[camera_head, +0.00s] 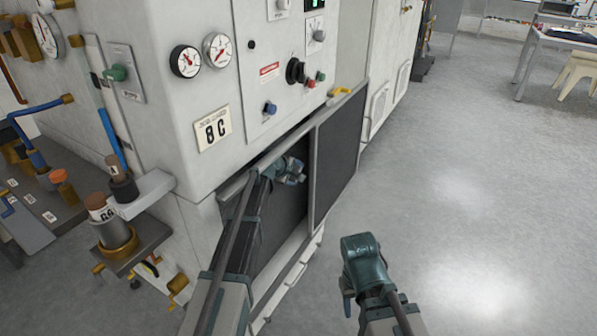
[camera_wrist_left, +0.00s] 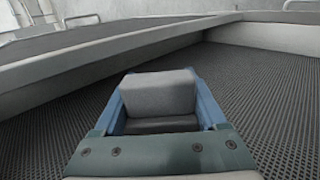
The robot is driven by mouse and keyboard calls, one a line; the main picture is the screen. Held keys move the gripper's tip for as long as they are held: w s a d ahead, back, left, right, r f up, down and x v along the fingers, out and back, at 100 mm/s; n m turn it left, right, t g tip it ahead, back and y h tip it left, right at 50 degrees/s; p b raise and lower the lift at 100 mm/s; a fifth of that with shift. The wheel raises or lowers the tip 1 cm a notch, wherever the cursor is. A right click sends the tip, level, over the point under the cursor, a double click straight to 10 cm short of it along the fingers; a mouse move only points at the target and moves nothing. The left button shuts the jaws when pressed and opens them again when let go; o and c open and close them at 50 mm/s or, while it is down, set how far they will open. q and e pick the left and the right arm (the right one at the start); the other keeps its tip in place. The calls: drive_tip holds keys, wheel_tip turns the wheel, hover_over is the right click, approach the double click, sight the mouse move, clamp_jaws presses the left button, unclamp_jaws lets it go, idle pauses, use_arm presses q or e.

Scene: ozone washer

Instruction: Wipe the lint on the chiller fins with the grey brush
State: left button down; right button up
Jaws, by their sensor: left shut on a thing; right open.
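My left gripper (camera_head: 289,173) reaches to the dark panel in the low opening of the white machine. In the left wrist view its blue fingers (camera_wrist_left: 165,105) are shut on a grey block, which I take to be the grey brush (camera_wrist_left: 160,92). The brush is close over dark, finely meshed chiller fins (camera_wrist_left: 270,90); whether it touches them I cannot tell. The dark surface also shows in the head view (camera_head: 288,215). I can make out no lint. My right gripper (camera_head: 350,290) is open and empty, over the floor right of the machine.
A framed dark door panel (camera_head: 335,155) with a yellow handle (camera_head: 341,91) stands just right of my left gripper. A pale frame bar (camera_wrist_left: 110,55) crosses the wrist view. Gauges and knobs are above; a bench with fittings (camera_head: 60,215) is at left.

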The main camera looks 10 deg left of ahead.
sight(291, 179)
use_arm(q)
drive_tip(key=shift+s+a, duration=0.1)
drive_tip(key=shift+s, duration=0.4)
drive_tip(key=shift+s+a, duration=0.2)
drive_tip(key=shift+s, duration=0.4)
drive_tip(key=shift+s+a, duration=0.2)
drive_tip(key=shift+s, duration=0.35)
drive_tip(key=shift+s+a, duration=0.25)
drive_tip(key=shift+s, duration=0.25)
drive_tip(key=shift+s+a, duration=0.4)
drive_tip(key=shift+s, duration=0.4)
drive_tip(key=shift+s+a, duration=0.4)
drive_tip(key=shift+s, duration=0.4)
drive_tip(key=shift+s, duration=0.1)
drive_tip(key=s, duration=0.1)
drive_tip(key=s+a, duration=0.1)
drive_tip(key=s, duration=0.1)
drive_tip(key=shift+s+a, duration=0.1)
